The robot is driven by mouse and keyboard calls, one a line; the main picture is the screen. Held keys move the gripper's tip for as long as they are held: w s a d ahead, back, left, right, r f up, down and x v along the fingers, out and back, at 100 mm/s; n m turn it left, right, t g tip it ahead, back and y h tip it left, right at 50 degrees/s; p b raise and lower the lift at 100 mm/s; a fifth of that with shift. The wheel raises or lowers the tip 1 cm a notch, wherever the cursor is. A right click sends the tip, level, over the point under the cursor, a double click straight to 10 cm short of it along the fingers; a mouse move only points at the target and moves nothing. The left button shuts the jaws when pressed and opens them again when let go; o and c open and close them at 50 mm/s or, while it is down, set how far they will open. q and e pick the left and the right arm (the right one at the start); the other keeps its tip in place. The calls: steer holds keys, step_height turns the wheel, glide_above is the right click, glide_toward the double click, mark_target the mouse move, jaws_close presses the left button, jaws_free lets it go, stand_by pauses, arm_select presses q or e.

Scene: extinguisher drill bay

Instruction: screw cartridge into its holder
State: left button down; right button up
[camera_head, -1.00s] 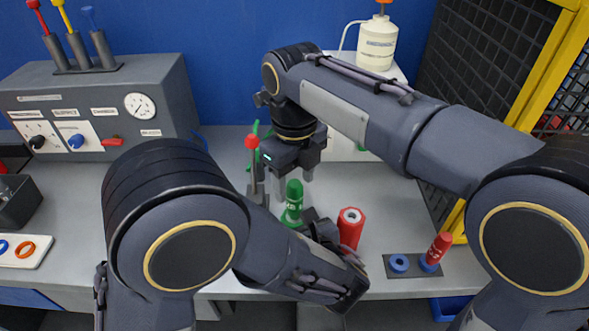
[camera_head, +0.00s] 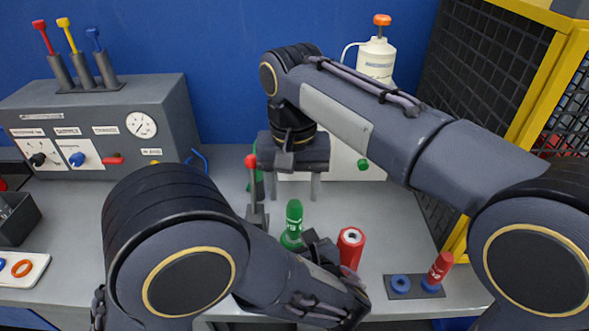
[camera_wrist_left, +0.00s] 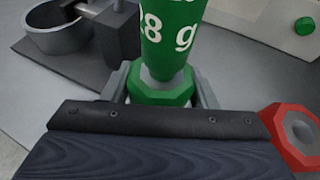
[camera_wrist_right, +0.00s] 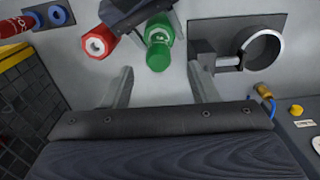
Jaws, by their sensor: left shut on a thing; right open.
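A green cartridge (camera_head: 294,214) with white print stands upright on the bench. In the left wrist view, its green body (camera_wrist_left: 172,35) narrows to a grey neck above a green eight-sided collar (camera_wrist_left: 160,92), the holder. I cannot tell how deep the cartridge sits. My left gripper (camera_wrist_left: 160,98) is shut around this collar, low by the bench; its fingertips are partly hidden in the head view. My right gripper (camera_head: 297,190) is open and empty, pointing down above the cartridge. In its wrist view, the cartridge (camera_wrist_right: 158,45) is beyond the open fingers (camera_wrist_right: 162,90), not between them.
A red eight-sided cylinder (camera_head: 351,247) stands just right of the green cartridge. A dark plate with a blue ring (camera_head: 400,284) and a red cartridge (camera_head: 439,267) is farther right. A ring clamp (camera_wrist_right: 282,48) with a red-knobbed lever (camera_head: 251,161) stands close left. A yellow-framed mesh (camera_head: 540,90) bounds the right.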

mark_target(294, 219)
steer(key=n, duration=0.5)
steer(key=r+n, duration=0.1)
steer(key=n, duration=0.1)
steer(key=shift+n, duration=0.3)
steer(key=n, duration=0.4)
steer(key=shift+r+n, duration=0.25)
steer(key=shift+n, duration=0.15)
steer(key=n, duration=0.5)
steer(key=shift+r, duration=0.25)
steer(key=n, duration=0.7)
steer(key=shift+d+r, duration=0.1)
steer(key=shift+r, duration=0.3)
steer(key=n, duration=0.4)
steer(key=shift+r, duration=0.25)
steer(key=n, duration=0.4)
steer(key=shift+r, duration=0.2)
step_height(294, 219, down, 12)
steer(key=shift+f, duration=0.1)
steer(key=shift+c, duration=0.3)
